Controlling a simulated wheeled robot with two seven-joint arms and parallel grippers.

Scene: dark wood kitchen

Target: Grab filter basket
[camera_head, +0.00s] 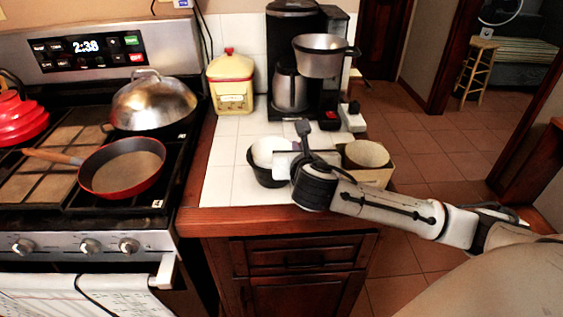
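The filter basket (320,58), a silver cup with a dark rim and a black handle on its right, sits at the front of the black coffee maker (292,22), above the metal carafe (290,90). My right arm comes in from the right, low over the counter. My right gripper (304,138) is in front of the coffee maker, below and apart from the filter basket. Its dark finger parts point up and away; whether they are open or shut is unclear. My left gripper is out of view.
A yellow canister (231,84) stands left of the coffee maker. The stove holds a red pan (121,172). White tile (224,165) is clear at left.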

